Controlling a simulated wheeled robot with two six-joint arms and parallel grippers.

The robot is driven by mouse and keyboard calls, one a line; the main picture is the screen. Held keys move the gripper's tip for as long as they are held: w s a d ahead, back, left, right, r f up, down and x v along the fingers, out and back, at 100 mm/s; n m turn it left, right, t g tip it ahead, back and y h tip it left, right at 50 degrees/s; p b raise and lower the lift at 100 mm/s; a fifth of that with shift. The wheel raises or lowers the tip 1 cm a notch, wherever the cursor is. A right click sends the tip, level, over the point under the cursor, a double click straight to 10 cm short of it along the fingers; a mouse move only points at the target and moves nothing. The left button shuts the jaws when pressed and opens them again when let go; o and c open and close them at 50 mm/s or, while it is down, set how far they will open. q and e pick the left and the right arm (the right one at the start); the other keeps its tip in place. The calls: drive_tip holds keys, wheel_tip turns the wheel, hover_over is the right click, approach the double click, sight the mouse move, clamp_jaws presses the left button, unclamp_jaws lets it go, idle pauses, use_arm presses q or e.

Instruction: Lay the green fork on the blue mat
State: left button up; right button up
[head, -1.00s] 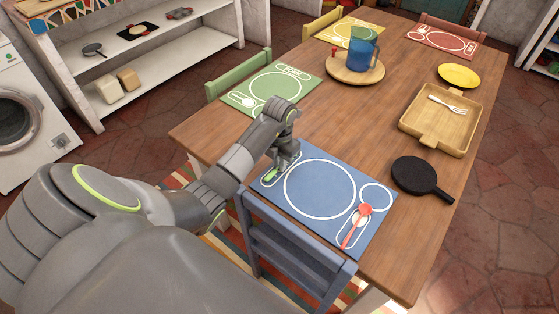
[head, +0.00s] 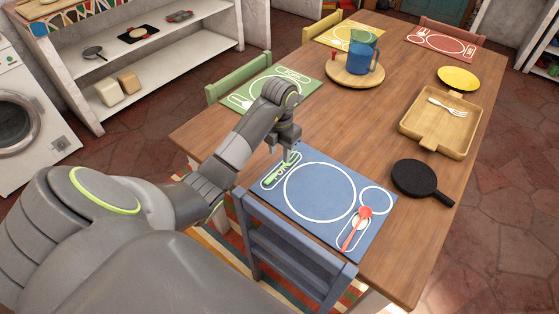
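The blue mat (head: 258,203) lies at the near edge of the table, with white outlines printed on it. The green fork (head: 279,174) lies on the mat's left part, along the long outline there. My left gripper (head: 285,150) is just above the fork's far end, at the mat's far left corner. Its fingers look parted, with nothing held between them. My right gripper is not in view.
A red spoon (head: 356,225) lies on the mat's right part. A black pan (head: 415,178) and a wooden tray (head: 408,123) with a white fork stand to the right. A blue pitcher (head: 361,59) stands on a round board (head: 338,78). A blue chair (head: 290,262) is at the near edge.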

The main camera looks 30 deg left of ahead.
use_arm(q)
drive_tip(key=shift+r+p, duration=2.15)
drive_tip(key=shift+r, duration=0.8)
